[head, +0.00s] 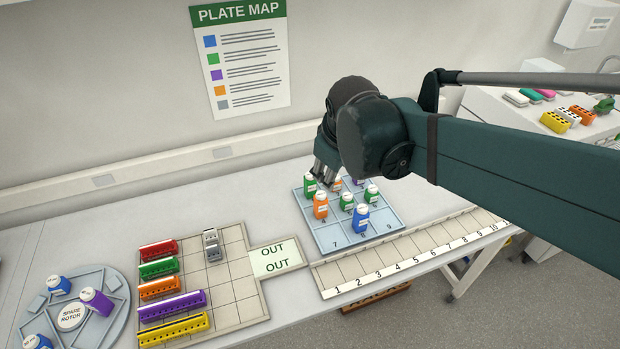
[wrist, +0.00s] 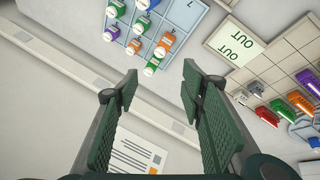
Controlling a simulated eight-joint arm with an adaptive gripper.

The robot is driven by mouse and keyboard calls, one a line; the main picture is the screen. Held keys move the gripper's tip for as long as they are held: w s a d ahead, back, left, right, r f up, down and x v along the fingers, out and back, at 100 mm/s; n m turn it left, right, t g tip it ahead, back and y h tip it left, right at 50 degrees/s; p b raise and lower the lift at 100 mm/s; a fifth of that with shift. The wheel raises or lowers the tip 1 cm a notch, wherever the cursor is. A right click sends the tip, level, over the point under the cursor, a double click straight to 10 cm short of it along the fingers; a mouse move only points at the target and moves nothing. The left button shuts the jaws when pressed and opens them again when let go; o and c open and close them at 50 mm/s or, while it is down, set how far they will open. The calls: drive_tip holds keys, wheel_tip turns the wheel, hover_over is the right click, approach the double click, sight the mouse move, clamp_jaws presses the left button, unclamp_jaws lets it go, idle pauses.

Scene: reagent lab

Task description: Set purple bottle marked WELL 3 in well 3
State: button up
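A purple bottle (head: 358,181) stands at the far right corner of the blue numbered tray (head: 393,228), partly hidden behind my gripper and arm. In the wrist view the purple bottle (wrist: 111,33) is upright at the end of the far row, beside an orange bottle (wrist: 133,46). That corner fits well 3, but its number is hidden and the bottle's label is too small to read. My gripper (wrist: 159,75) is open and empty, with nothing between its fingers. In the head view my gripper (head: 327,178) is over the tray's far side, near a green bottle (head: 310,184).
Green, orange and blue bottles (head: 361,218) crowd the tray. Another purple bottle (head: 97,301) lies on the spare rotor (head: 117,318) at left. Colored racks (head: 172,307) sit on a gridded board. A numbered strip (head: 400,262) runs along the front. The wall stands close behind.

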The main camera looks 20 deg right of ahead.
drive_tip(key=s+a+m+t, duration=0.1)
drive_tip(key=s+a+m, duration=0.1)
drive_tip(key=s, duration=0.3)
drive_tip(key=s+a+f+m+t+y, duration=0.1)
drive_tip(key=s+a+m, duration=0.2)
drive_tip(key=s, duration=0.2)
drive_tip(key=shift+s+a+m, duration=0.3)
drive_tip(key=shift+s+a, duration=0.1)
drive_tip(key=shift+f, duration=0.2)
